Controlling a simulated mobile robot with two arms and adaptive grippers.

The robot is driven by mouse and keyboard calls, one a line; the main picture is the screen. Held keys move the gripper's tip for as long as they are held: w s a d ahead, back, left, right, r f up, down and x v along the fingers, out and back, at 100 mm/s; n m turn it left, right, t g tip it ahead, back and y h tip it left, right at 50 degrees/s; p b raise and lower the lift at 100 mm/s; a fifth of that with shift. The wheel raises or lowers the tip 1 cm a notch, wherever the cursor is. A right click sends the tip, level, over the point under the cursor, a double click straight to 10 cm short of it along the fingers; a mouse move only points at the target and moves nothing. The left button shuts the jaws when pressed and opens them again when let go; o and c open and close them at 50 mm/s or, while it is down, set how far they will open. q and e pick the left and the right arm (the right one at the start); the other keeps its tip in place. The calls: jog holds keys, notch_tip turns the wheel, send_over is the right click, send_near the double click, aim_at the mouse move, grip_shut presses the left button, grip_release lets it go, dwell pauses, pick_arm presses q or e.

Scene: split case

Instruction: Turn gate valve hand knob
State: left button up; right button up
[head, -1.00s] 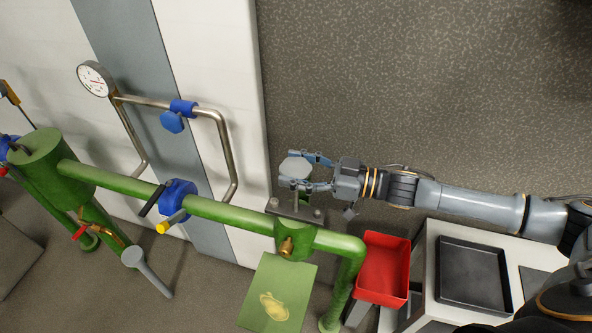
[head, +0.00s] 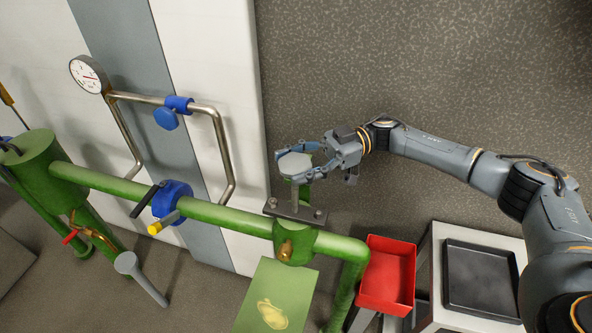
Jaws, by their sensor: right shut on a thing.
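The gate valve's hand knob (head: 294,163) is a grey, many-sided disc on an upright stem. It stands above the bolted plate (head: 295,209) on the green pipe (head: 233,217). My right gripper (head: 296,161) comes in from the right and is shut on the knob, with one finger along its far side and one along its near side. The knob's top face shows between the fingers. My left gripper is not in the head view.
A blue valve (head: 172,203) with a yellow-tipped handle sits on the same pipe to the left. A pressure gauge (head: 87,75) is at the upper left. A red bin (head: 387,275) and a black tray (head: 481,277) stand at the lower right.

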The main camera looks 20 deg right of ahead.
aim_at(295, 162)
jog(key=shift+r+n+g, duration=0.1)
jog(key=shift+n+g, duration=0.2)
jog(key=shift+g, duration=0.1)
jog(key=o, duration=1)
jog(key=shift+o, duration=0.8)
jog(key=shift+a, duration=0.1)
notch_tip(295, 162, up, 10)
